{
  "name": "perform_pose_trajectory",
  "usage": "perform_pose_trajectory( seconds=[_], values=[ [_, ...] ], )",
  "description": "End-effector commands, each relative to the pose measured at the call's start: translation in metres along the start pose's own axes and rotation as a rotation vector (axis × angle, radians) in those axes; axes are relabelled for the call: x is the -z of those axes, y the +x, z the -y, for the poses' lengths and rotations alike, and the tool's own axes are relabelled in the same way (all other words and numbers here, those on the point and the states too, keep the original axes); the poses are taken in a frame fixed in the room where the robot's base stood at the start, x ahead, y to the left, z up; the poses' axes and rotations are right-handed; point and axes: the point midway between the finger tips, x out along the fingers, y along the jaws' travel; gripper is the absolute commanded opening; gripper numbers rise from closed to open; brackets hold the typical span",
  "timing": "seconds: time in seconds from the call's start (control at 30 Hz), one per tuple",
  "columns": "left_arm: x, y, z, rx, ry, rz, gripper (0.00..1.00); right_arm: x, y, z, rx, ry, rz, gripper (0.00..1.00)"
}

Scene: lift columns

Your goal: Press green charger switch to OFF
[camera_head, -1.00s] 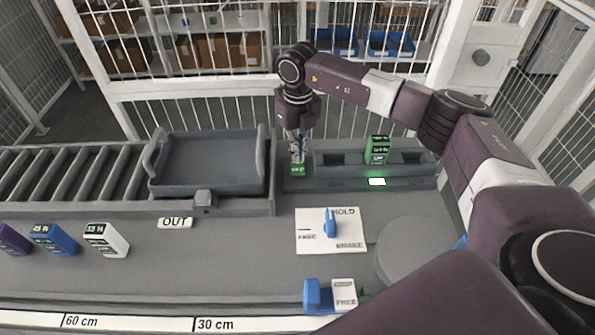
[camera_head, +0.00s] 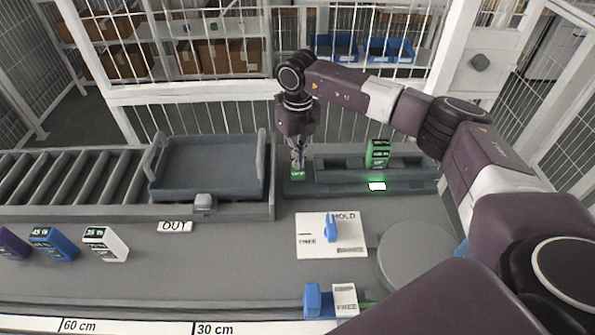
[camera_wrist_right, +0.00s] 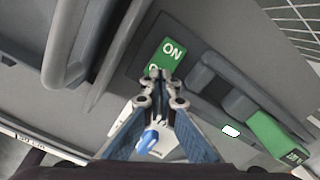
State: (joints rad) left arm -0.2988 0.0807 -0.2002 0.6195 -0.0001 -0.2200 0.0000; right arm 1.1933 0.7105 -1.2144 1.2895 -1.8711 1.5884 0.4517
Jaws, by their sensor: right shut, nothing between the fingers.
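The green charger switch (camera_head: 298,174) sits on the grey bench left of the charger dock. Its near part reads OFF in the head view. In the right wrist view the switch (camera_wrist_right: 173,50) shows ON on its far part, and the fingertips cover most of its other part. My right gripper (camera_head: 297,162) is shut and empty, pointing down at the switch; its fingertips (camera_wrist_right: 158,74) are over or against the OFF part. I cannot tell whether they touch. My left gripper is not in view.
A green battery block (camera_head: 377,152) stands in the grey dock (camera_head: 335,176), behind a lit indicator (camera_head: 377,186). A grey tray (camera_head: 210,165) lies left of the switch. A white panel with a blue knob (camera_head: 331,228) is in front. Blue and white blocks (camera_head: 105,243) stand at left.

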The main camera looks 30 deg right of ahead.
Motion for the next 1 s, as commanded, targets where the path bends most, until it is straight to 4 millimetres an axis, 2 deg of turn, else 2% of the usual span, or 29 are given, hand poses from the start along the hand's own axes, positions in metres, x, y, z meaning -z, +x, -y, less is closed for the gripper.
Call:
perform_pose_trajectory(
  seconds=[1.0],
  values=[
    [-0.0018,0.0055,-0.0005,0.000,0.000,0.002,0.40,0.0001,0.0080,0.0000,0.000,0.000,0.000,0.00]
  ],
)
